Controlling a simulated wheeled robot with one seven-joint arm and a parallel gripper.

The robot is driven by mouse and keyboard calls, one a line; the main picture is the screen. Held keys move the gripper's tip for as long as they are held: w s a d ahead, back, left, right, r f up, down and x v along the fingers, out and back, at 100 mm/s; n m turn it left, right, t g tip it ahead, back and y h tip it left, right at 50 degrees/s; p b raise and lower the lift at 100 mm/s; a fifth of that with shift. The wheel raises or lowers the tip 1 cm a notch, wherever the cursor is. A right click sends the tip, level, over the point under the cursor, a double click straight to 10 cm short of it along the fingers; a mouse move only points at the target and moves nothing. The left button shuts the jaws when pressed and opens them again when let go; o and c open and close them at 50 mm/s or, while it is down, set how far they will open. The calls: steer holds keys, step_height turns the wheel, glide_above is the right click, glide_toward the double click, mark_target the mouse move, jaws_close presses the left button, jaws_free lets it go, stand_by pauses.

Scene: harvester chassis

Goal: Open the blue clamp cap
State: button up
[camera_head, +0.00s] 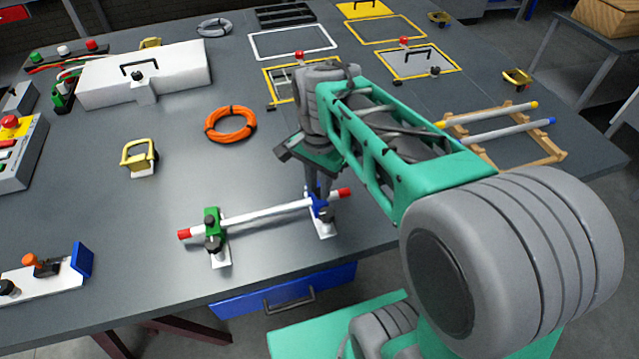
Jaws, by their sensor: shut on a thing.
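The blue clamp (320,208) stands on a small white base near the front edge of the table. It sits around the right part of a white rod (265,213) with red ends. A green clamp (212,230) holds the rod's left part. My gripper (322,200) points down at the blue clamp from above, its fingers shut on the blue clamp's cap. The fingers and my wrist cover part of the clamp, so how far the cap is open cannot be seen.
An orange cable coil (231,124) and a yellow bracket (139,158) lie left of my arm. A white box (145,74) stands at the back left. A wooden rack (505,135) with rods is at the right. The table between the coil and the rod is clear.

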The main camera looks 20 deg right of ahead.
jaws_close()
steer(key=shift+r+p, duration=0.2)
steer(key=shift+p, duration=0.2)
stand_by(0.6)
